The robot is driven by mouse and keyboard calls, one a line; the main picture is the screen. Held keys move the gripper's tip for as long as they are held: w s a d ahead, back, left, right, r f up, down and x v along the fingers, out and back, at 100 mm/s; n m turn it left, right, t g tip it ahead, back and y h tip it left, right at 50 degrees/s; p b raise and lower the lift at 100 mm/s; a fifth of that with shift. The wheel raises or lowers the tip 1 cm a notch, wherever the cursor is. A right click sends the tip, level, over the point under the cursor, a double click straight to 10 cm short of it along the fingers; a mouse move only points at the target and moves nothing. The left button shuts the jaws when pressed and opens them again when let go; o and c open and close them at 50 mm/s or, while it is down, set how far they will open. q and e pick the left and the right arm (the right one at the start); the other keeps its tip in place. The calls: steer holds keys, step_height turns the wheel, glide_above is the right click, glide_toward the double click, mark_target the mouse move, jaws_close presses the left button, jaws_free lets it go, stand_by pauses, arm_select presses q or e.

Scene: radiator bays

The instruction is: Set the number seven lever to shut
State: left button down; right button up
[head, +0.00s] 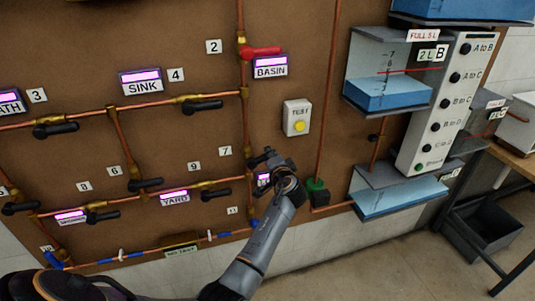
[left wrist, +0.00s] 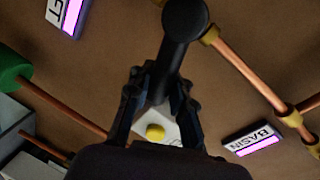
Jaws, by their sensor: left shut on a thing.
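The number 7 tag (head: 225,151) is on the brown board, left of a vertical copper pipe. A brass valve (head: 249,161) sits on that pipe beside the tag. Its black lever (left wrist: 182,45) shows large in the left wrist view, with a round end near the top. My left gripper (head: 269,158) is at this valve, just right of the pipe, and hides most of the lever in the head view. In the left wrist view my left gripper (left wrist: 158,75) is shut on the black lever between its fingers. The lever's exact angle to the pipe is hard to tell. My right gripper is not in view.
A red lever (head: 261,51) is above the BASIN sign (head: 270,67). A TEST box (head: 297,117) with a yellow button is up and right of the gripper. The YARD lever (head: 216,194) is lower left. Water tanks (head: 388,95) stand at the right.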

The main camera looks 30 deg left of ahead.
arm_select(q)
steer(key=shift+d+f+m+g+y+b, duration=0.15)
steer(key=shift+f+m+g+y+b, duration=0.25)
steer(key=shift+f+m, duration=1.15)
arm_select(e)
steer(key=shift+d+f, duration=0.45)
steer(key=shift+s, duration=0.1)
arm_select(q)
steer(key=c, duration=1.2)
jaws_free()
steer(key=shift+r, duration=0.25)
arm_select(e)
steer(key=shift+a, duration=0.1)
arm_select(q)
steer(key=shift+r, duration=0.1)
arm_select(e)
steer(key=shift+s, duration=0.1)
arm_select(q)
steer(key=v, duration=1.2)
